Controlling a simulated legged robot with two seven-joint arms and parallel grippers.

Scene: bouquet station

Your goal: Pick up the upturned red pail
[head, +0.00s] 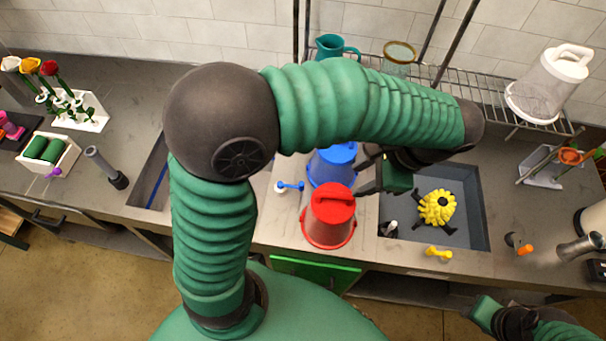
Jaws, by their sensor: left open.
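The red pail (328,222) stands upturned on the counter near its front edge, left of the sink, with its wide rim down and a red handle across its top. My left gripper (366,176) is open and empty, just above and to the right of the pail, apart from it. My left arm arches over the counter. Part of my right arm, with what may be its gripper (487,313), shows at the bottom right; its jaws cannot be made out.
A blue pail (331,167) stands close behind the red one. The sink (462,235) to the right holds a yellow flower-like thing (437,207). A wire shelf (470,88) with a teal pitcher (336,47) is behind. A blue-handled tool (289,186) lies left of the pails.

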